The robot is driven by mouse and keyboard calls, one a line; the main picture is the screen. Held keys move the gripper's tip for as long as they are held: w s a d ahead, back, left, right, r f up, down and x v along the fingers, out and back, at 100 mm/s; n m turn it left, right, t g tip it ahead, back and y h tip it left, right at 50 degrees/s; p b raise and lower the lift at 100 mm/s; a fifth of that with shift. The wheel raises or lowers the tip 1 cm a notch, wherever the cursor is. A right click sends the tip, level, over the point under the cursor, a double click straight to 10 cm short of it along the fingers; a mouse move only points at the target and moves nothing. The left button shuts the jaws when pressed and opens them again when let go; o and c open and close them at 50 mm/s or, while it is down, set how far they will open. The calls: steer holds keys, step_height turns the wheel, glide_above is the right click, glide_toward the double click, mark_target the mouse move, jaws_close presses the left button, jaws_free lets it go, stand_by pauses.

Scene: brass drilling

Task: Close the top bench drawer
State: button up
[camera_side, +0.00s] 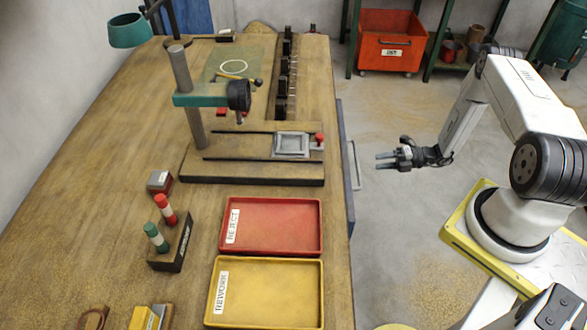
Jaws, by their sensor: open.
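The bench drawer (346,165) is on the right side of the wooden bench. Its blue-grey front shows as a narrow strip along the bench edge, with a pale bar handle (355,166) facing my arm. From this high angle I cannot tell how far the drawer stands out, and any lower drawers are hidden. My gripper (382,161) is open and empty, pointing left toward the handle. It is a short way to the right of the handle, with a gap between them.
On the bench (90,150) stand a drill press (188,90), a red tray (271,226), a yellow tray (264,292) and a block with red and green-topped pieces (170,245). A red bin (387,40) stands on the floor behind. The floor between bench and arm is clear.

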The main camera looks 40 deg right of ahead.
mark_target(357, 164)
steer(key=shift+x, duration=3.85)
jaws_close()
